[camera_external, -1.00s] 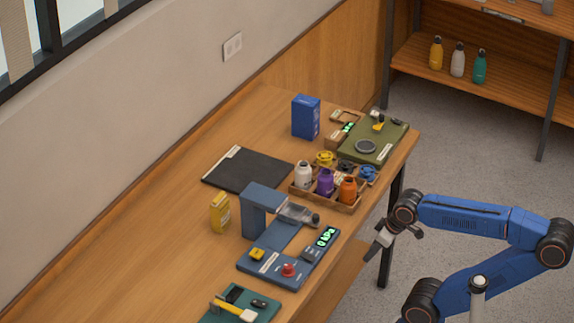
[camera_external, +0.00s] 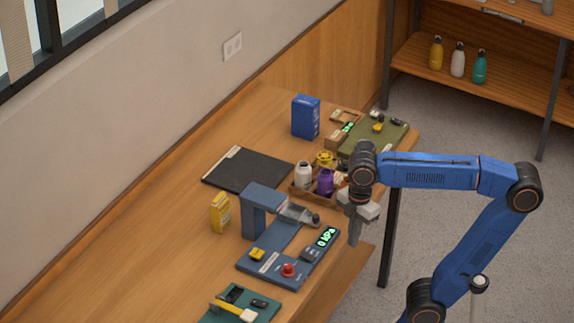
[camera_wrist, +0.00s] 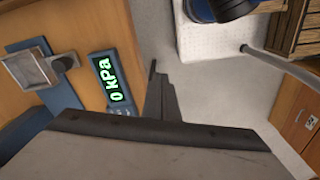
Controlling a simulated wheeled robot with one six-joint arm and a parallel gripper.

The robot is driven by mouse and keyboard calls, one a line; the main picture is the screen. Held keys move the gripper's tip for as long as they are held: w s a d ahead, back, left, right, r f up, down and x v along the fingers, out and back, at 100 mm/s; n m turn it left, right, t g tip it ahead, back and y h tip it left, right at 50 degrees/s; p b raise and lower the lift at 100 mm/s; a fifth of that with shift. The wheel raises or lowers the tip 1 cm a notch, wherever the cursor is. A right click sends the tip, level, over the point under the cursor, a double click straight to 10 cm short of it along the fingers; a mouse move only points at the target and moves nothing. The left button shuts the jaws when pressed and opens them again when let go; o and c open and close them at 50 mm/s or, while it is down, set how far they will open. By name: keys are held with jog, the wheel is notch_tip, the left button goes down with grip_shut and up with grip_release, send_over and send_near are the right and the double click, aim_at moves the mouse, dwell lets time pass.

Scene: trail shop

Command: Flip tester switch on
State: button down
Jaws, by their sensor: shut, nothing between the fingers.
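I cannot tell which part is the switch; these controls are hidden in the wrist view. My gripper (camera_external: 354,240) is shut and empty, pointing down at the bench's front edge, right of the display and apart from it. Its fingers show in the wrist view (camera_wrist: 160,95).
Behind my gripper is a wooden tray (camera_external: 301,193) with bottles, partly hidden by my arm. A green case (camera_external: 388,135) lies beyond it. A teal mat (camera_external: 265,311) with tools is in front of the tester. A yellow box (camera_external: 220,212) stands left.

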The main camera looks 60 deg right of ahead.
jog(key=w+a+r+n+g, duration=0.1)
jog(key=w+a+r, duration=0.4)
jog(key=a, duration=0.2)
jog(key=w+a+r+n, duration=0.1)
jog(key=w+a+r, duration=0.35)
jog(key=a, duration=0.35)
notch_tip(320, 180, up, 5)
jog(key=n+g, duration=0.1)
jog(key=n, duration=0.1)
send_over(260, 303)
jog(key=w, duration=0.1)
jog(key=shift+w+r+h, duration=0.1)
jog(key=shift+h, duration=0.3)
jog(key=f, duration=0.4)
jog(key=s+f, duration=0.1)
jog(key=f, duration=0.4)
jog(key=s+f, duration=0.1)
jog(key=f, duration=0.4)
jog(key=shift+s, duration=0.1)
jog(key=shift+s+f+t, duration=0.1)
jog(key=shift+f+t, duration=0.05)
jog(key=shift+t, duration=0.15)
jog(key=shift+w+r, duration=0.2)
jog(key=shift+w, duration=0.55)
